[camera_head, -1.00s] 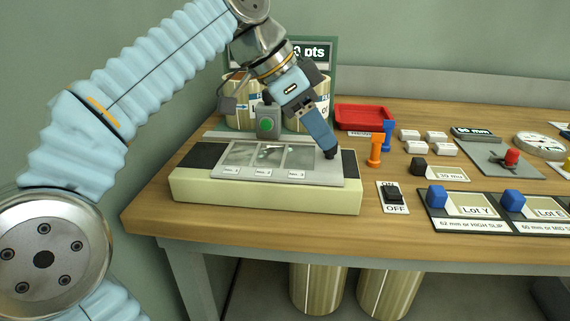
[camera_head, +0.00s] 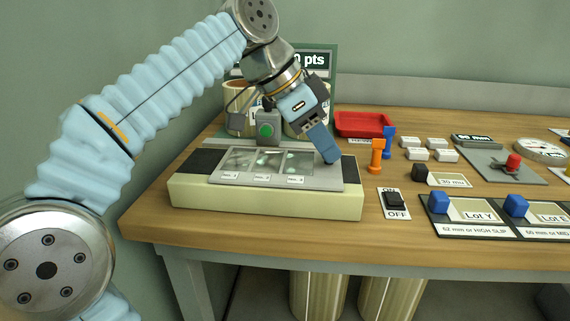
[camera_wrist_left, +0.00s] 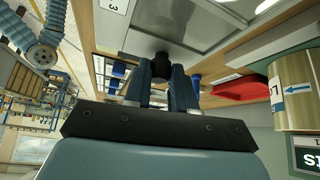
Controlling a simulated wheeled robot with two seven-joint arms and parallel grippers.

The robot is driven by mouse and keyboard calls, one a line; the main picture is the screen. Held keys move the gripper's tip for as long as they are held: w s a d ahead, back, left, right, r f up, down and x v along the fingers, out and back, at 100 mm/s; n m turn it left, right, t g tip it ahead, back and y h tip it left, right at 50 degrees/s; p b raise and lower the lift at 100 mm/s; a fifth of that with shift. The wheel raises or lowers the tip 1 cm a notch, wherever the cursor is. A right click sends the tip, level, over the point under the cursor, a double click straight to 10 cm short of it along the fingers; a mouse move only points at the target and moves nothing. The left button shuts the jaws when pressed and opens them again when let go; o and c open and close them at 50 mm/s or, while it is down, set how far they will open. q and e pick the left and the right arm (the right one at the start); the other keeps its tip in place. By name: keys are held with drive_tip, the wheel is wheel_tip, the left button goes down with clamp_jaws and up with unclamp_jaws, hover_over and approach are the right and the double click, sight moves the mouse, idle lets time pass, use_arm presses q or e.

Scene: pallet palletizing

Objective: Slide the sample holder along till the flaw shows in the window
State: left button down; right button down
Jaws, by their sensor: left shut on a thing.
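The sample holder (camera_head: 325,178) is a grey plate with three framed, labelled panes, lying on a long cream base (camera_head: 265,203) with dark end pads. Pale, shiny patches show in the panes. My left gripper (camera_head: 329,155) reaches down to the plate's right end. In the left wrist view, my left gripper (camera_wrist_left: 165,82) is shut on a black knob (camera_wrist_left: 162,65) on the holder (camera_wrist_left: 165,25). The fingers hide the knob in the head view. I cannot tell whether a flaw shows in a window. My right gripper is not in view.
A grey box with a green button (camera_head: 265,130) stands behind the panes. A red tray (camera_head: 362,124), orange peg (camera_head: 376,155) and blue peg (camera_head: 389,137) are right of the base. An ON/OFF switch (camera_head: 395,200) sits front right. Wood is bare along the front edge.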

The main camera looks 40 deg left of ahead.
use_arm(q)
drive_tip(key=shift+s+a, duration=0.55)
drive_tip(key=shift+a, duration=0.3)
drive_tip(key=shift+s+a, duration=0.5)
drive_tip(key=shift+a, duration=0.35)
drive_tip(key=shift+s+a, duration=0.2)
drive_tip(key=shift+a, duration=0.15)
drive_tip(key=c, duration=0.8)
unclamp_jaws()
drive_tip(key=shift+c, duration=0.2)
drive_tip(key=p+v, duration=0.3)
drive_tip(key=v, duration=0.9)
